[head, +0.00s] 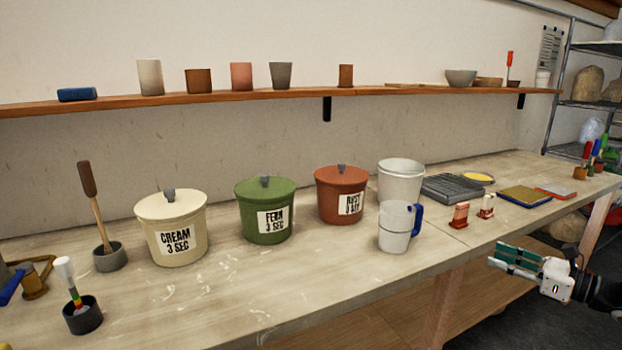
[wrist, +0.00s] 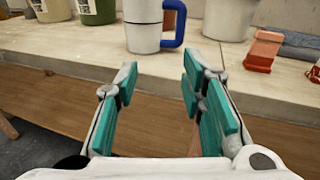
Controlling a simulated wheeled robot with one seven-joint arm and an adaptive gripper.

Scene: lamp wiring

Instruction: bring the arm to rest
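My gripper (head: 514,258) is at the right in the head view, held out in front of the bench's front edge and apart from everything on it. In the wrist view my gripper (wrist: 158,100) shows two teal-padded fingers spread apart with nothing between them.
The workbench (head: 330,275) holds a cream pot (head: 172,228), a green pot (head: 265,210), a rust pot (head: 340,195), a white bucket (head: 400,180) and small red-and-white items (head: 460,214). A wall shelf (head: 215,98) carries cups. Open floor lies below my gripper.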

